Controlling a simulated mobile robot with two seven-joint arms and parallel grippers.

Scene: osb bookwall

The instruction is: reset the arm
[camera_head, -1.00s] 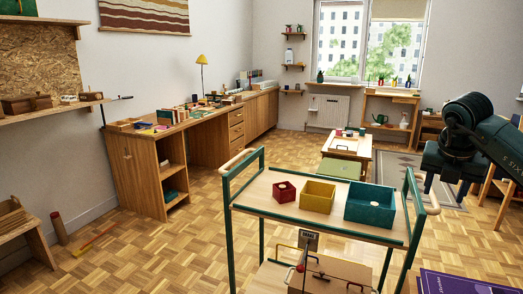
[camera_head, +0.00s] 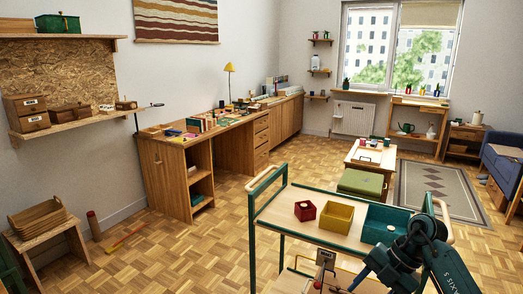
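My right arm (camera_head: 415,252) comes in at the lower right of the head view. Its dark links lie in front of the right end of the cart and hide part of the teal box and the cart's rail. I cannot make out any gripper fingers on it. My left arm and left gripper are not in view.
A green-framed cart (camera_head: 290,222) stands close in front, carrying a red box (camera_head: 305,211), a yellow box (camera_head: 336,218) and a teal box (camera_head: 383,224). A low table (camera_head: 372,155) and a long desk (camera_head: 170,155) stand beyond. The parquet floor at left centre is mostly clear.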

